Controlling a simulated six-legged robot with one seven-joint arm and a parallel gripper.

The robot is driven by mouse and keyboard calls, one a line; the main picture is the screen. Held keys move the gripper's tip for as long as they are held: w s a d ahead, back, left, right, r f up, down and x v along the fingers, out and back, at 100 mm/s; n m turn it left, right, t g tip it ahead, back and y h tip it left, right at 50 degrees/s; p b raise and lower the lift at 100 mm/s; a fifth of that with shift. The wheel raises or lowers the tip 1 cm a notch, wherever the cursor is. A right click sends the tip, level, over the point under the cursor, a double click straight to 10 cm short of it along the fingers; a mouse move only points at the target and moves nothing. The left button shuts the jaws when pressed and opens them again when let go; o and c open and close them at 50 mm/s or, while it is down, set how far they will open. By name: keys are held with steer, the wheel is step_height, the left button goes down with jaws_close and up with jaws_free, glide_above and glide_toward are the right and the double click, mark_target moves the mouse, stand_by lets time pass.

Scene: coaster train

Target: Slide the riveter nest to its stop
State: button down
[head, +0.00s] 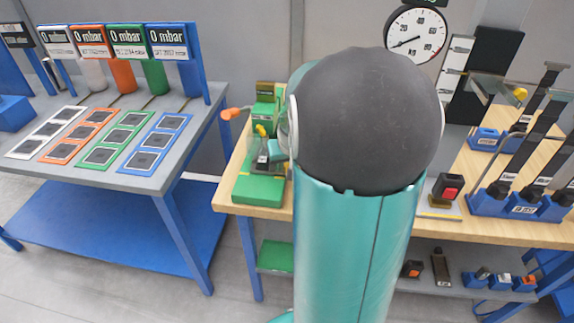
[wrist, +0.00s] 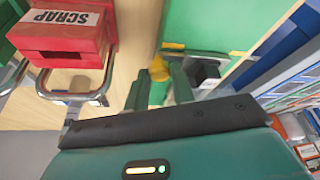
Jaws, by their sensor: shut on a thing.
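The green riveter (head: 260,189) stands on the left end of the wooden bench. Its orange-tipped lever (head: 232,114) sticks out to the left. A small yellow knob (head: 261,131), apparently on the riveter nest, shows at the riveter's middle. In the wrist view the yellow knob (wrist: 158,70) sits between the two dark green fingers of my gripper (wrist: 160,79), which is shut on it. A dark block (wrist: 207,72) lies beside the right finger on the green base. My arm hides much of the riveter's right side in the head view, and the nest's stop cannot be made out.
A grey table (head: 150,170) with coloured frames stands left, across a gap. A red-button box (head: 446,188) and blue tool holder (head: 520,205) are on the bench's right.

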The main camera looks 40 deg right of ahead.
steer(key=shift+w+d+r, duration=0.1)
steer(key=shift+d, duration=0.05)
steer(key=c, duration=1.2)
jaws_free()
steer(key=shift+w+d, duration=0.1)
steer(key=v, duration=1.4)
